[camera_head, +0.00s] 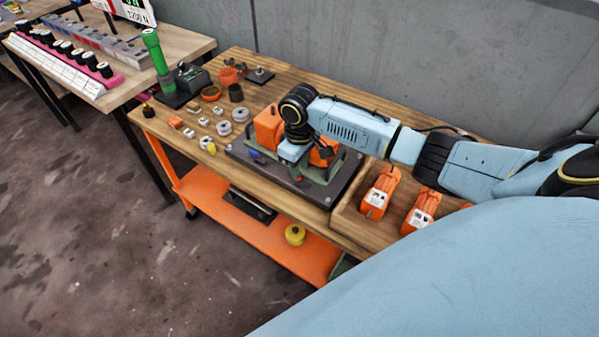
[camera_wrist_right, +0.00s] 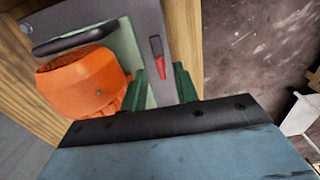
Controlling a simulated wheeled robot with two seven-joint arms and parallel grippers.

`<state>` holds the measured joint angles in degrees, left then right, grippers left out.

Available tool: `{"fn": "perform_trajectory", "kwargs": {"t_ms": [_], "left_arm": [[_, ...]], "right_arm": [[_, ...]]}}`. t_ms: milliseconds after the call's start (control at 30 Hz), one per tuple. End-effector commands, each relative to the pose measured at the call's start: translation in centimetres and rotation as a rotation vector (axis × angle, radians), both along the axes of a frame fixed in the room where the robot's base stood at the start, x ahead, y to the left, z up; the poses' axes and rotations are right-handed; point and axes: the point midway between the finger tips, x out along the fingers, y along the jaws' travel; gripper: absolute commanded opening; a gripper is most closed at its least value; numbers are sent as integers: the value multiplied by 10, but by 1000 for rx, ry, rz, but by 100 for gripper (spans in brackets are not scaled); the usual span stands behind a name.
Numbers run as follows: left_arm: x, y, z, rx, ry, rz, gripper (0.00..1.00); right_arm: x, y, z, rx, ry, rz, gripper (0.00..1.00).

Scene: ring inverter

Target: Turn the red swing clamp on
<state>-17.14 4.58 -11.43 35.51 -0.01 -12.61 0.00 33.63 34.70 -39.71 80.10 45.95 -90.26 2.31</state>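The red swing clamp shows in the wrist view as a small red lever (camera_wrist_right: 159,60) with a dark end, on a grey plate. In the head view a small red part (camera_head: 299,180) shows at the front of the green fixture (camera_head: 318,176), just below my right gripper (camera_head: 290,158). In the wrist view the two dark green fingers of my right gripper (camera_wrist_right: 160,92) stand apart with nothing held between them. The red lever lies beyond the fingertips, apart from them. My right wrist hides part of the fixture in the head view. My left gripper is not in view.
The fixture stands on a dark base plate (camera_head: 333,195) with orange parts (camera_head: 268,127). A blue handle (camera_head: 254,156) is left of my gripper. Orange blocks (camera_head: 380,193) lie in a wooden tray at right. Grey rings (camera_head: 240,114) and small parts lie at left. A wall stands behind.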

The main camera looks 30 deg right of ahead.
Motion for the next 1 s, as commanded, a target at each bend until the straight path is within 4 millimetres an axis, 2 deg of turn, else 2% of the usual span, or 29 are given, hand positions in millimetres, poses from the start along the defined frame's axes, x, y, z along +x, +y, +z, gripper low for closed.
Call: {"fn": "perform_trajectory", "kwargs": {"t_ms": [33, 200, 533, 567, 800, 1000], "left_arm": [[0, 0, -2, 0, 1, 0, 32], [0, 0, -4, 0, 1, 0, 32], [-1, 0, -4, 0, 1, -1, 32], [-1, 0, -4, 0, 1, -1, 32], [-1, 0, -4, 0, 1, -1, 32], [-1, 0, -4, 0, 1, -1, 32]], "right_arm": [[0, 0, -9, 0, 2, -1, 30], [0, 0, -24, -1, 0, 1, 30], [0, 0, -27, -1, -1, 1, 30], [0, 0, -27, -1, -1, 1, 29], [0, 0, -27, -1, -1, 1, 0], [0, 0, -26, -1, -1, 2, 0]]}}
